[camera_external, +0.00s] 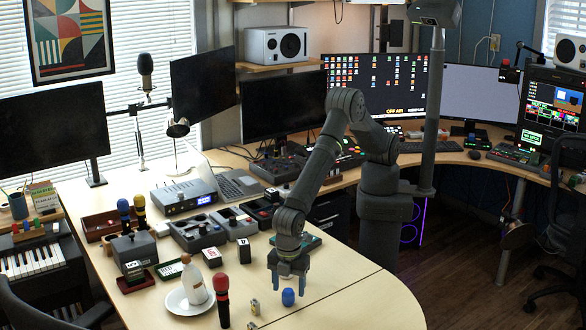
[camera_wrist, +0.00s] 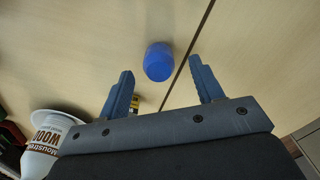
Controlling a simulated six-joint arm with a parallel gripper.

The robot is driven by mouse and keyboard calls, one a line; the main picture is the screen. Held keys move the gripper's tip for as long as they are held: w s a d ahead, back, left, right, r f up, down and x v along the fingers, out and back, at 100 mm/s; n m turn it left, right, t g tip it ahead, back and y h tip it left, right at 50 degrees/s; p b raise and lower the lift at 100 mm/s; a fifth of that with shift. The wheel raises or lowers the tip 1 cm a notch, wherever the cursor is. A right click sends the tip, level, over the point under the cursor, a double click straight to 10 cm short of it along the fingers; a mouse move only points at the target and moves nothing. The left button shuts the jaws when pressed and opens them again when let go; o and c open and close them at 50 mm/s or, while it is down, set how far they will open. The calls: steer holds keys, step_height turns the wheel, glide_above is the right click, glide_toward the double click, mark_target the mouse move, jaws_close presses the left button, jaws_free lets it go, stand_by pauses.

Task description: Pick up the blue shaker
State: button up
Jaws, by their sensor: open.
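The blue shaker (camera_external: 288,297) is a small rounded blue object standing on the light wood table. In the wrist view the blue shaker (camera_wrist: 158,62) lies just beyond the fingertips, roughly between their lines and nearer the middle of the gap. My gripper (camera_external: 288,281) points down above the table close to the shaker. In the wrist view my gripper (camera_wrist: 162,82) has its two fingers spread wide with nothing between them. I cannot tell from the external view exactly how high the fingertips are.
A white bottle (camera_external: 195,284) on a white plate (camera_external: 177,303) and a red-topped microphone (camera_external: 222,300) stand left of my gripper. Small yellow items (camera_external: 254,307) sit nearby. A seam crosses the table (camera_external: 345,270). Bare tabletop lies right of the shaker.

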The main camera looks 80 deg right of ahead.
mark_target(288, 290)
step_height(288, 290, down, 3)
steer(key=shift+w+f, duration=0.1)
steer(key=shift+f, duration=0.1)
steer(key=c, duration=1.1)
steer(key=shift+o, duration=0.2)
steer(key=shift+r, duration=0.15)
